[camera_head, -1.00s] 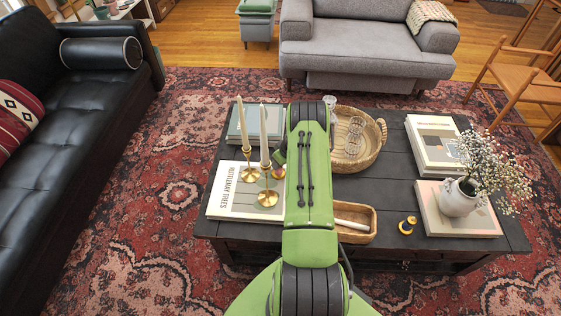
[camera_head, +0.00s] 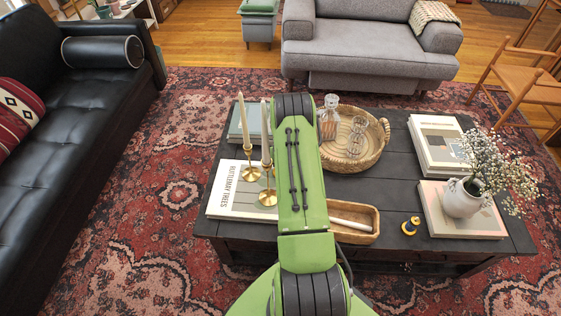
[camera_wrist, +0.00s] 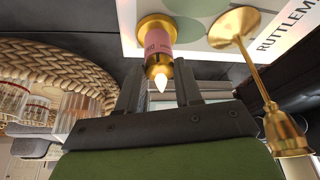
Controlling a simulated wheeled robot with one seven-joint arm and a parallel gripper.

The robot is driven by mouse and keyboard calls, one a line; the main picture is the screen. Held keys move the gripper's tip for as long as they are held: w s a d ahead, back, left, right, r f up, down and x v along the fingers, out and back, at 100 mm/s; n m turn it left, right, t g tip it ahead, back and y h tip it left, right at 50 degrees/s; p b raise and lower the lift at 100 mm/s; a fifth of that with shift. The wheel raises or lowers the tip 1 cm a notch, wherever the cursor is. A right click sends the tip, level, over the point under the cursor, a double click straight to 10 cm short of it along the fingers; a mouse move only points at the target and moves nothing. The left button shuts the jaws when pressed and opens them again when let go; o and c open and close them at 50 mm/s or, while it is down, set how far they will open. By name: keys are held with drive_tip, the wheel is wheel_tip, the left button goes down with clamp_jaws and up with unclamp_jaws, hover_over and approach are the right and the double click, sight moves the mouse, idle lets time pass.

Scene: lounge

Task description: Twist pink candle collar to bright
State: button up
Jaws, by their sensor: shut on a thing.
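The pink candle (camera_wrist: 157,42) shows in the wrist view with a gold base, a gold collar (camera_wrist: 158,69) and a pale flame-shaped tip (camera_wrist: 160,84). It stands on the white book. My gripper (camera_wrist: 158,66) is shut on the pink candle, one finger on each side near the collar. The exact contact points are hard to see. In the head view my arm hides both the gripper and the pink candle. I cannot tell how bright the tip is set.
Brass candlesticks (camera_head: 268,196) with tall candles stand close on the left, one also near my finger in the wrist view (camera_wrist: 262,85). A woven tray (camera_head: 374,160) with glassware is to the right. A wooden tray (camera_head: 362,235) and a flower vase (camera_head: 462,198) are farther right.

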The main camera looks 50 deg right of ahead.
idle(0.3)
drive_tip(key=o, duration=1.1)
drive_tip(key=shift+c, duration=0.2)
drive_tip(key=p+v, duration=0.4)
drive_tip(key=v, duration=1.1)
drive_tip(key=shift+r+p, duration=0.35)
drive_tip(key=shift+s, duration=0.15)
